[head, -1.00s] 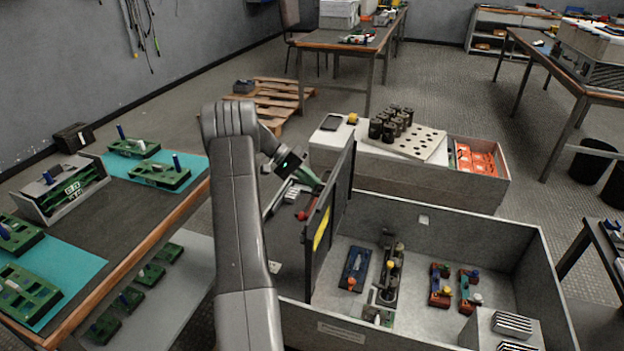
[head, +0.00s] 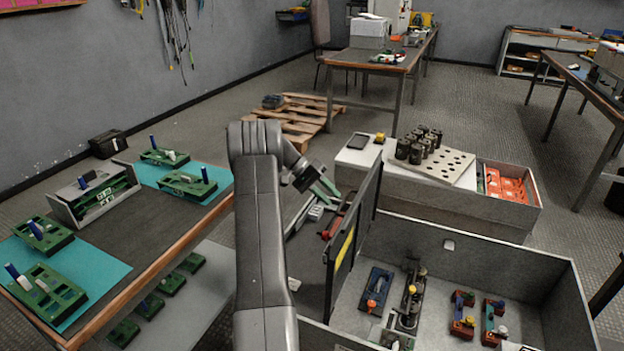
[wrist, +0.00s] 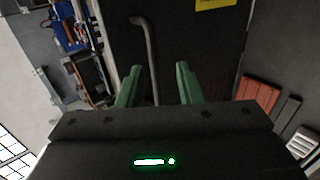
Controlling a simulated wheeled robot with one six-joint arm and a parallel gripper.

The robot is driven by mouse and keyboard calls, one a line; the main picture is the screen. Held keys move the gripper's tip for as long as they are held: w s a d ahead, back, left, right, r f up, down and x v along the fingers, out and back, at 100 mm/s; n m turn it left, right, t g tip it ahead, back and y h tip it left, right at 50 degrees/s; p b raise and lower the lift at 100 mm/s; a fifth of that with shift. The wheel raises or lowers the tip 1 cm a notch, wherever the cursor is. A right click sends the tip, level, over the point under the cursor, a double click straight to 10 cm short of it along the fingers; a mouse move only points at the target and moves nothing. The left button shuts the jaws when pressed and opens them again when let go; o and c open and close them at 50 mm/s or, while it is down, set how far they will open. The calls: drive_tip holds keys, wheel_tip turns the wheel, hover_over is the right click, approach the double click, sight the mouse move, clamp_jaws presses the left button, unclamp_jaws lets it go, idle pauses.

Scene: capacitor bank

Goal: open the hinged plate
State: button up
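The hinged plate (head: 364,222) is a dark panel with a yellow label, standing upright at the left side of a grey open-topped box (head: 470,242). It is seen nearly edge-on in the head view. In the wrist view the dark plate (wrist: 205,60) fills the middle, with a grey bent bar handle (wrist: 150,45) on it. My gripper (head: 327,190) is on the left of the plate. In the wrist view my gripper's green fingers (wrist: 157,85) are apart, with the handle showing between them. I cannot tell whether the fingers touch it.
The box holds blue, red and black parts. A grey cabinet (head: 460,205) with capacitors and a red-filled tray stands behind it. A workbench (head: 150,225) with green fixtures is at the left. A pallet (head: 300,118) lies on the floor beyond my arm.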

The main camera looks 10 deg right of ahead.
drive_tip(key=p+v, duration=0.1)
drive_tip(key=v, duration=0.9)
drive_tip(key=shift+w+a, duration=0.1)
drive_tip(key=shift+a, duration=0.05)
drive_tip(key=b+x, duration=0.1)
drive_tip(key=x, duration=1.2)
drive_tip(key=shift+s+d, duration=0.25)
drive_tip(key=shift+d, duration=0.1)
